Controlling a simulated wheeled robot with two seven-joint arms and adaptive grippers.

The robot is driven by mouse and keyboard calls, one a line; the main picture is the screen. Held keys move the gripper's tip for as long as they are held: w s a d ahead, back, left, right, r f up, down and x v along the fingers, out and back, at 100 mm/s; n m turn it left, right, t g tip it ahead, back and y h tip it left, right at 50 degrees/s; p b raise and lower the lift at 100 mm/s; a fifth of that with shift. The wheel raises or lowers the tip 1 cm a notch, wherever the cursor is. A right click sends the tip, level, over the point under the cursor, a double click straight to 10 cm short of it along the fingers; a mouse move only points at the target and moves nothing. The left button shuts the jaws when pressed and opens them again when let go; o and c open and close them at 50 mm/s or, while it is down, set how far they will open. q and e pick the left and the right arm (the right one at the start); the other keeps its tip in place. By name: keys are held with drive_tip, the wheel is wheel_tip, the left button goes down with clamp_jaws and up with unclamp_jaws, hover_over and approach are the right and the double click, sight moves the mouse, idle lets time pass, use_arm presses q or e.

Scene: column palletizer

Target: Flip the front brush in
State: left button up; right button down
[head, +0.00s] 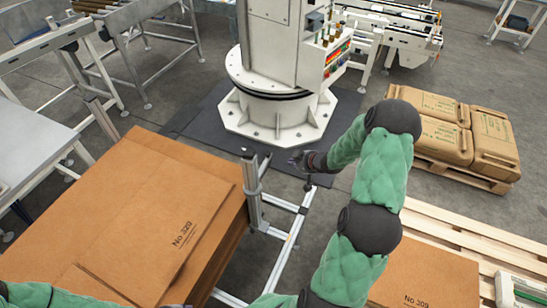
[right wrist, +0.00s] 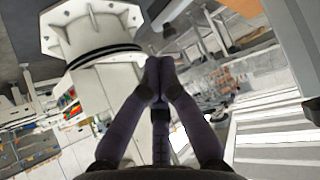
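My right gripper (head: 298,160) is beside the metal frame (head: 288,240), above a thin upright rod with a small dark end (head: 307,184). In the right wrist view its dark fingers (right wrist: 158,68) come together at the tips, with nothing visible between them. An upright grey metal post (head: 252,190) stands on the frame to the left of the gripper, against the edge of the cardboard stack. I cannot make out brush bristles, so I cannot tell which part is the front brush. Contact between gripper and frame is not clear. My left gripper is out of view.
The cardboard stack (head: 130,215) fills the lower left. A white column base (head: 275,110) stands behind the frame. Brown sacks (head: 452,130) lie on a pallet at right, with another pallet (head: 455,226) nearer. Bare floor lies between the column and the sacks.

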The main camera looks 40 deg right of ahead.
drive_tip(key=b, duration=0.2)
approach(268, 158)
wheel_tip(268, 158, down, 3)
drive_tip(key=shift+w, duration=1.7)
